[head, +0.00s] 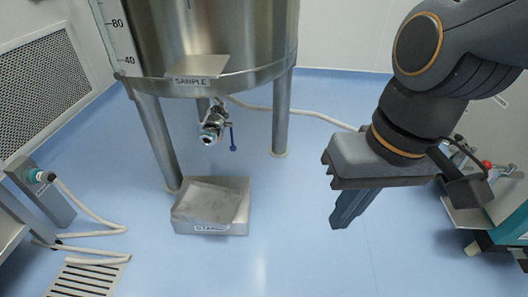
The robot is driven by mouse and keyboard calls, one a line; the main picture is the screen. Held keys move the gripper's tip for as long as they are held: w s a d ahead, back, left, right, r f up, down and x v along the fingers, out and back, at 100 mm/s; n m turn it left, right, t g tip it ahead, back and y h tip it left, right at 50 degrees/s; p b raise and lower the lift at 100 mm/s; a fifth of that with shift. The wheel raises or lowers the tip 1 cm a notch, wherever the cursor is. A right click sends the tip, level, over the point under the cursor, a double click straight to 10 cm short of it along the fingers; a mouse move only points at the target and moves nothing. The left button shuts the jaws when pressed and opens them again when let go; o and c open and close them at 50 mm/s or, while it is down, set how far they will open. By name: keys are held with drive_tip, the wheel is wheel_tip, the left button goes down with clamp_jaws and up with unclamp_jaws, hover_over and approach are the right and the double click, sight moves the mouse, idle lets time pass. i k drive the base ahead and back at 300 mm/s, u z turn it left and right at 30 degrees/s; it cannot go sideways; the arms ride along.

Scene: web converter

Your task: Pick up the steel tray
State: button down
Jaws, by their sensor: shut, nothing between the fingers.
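The steel tank (220,60) stands on legs behind the tray, with a valve (212,125) hanging over it. A floor drain (88,278) and a white hose (85,215) lie at left. Equipment (480,205) stands at right. The floor between tray and gripper is clear.

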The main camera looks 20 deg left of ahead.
sight(214, 206)
drive_tip(key=z, duration=0.3)
drive_tip(key=k, duration=0.2)
drive_tip(key=u, duration=0.95)
drive_tip(key=i, duration=0.6)
drive_tip(key=u, duration=0.15)
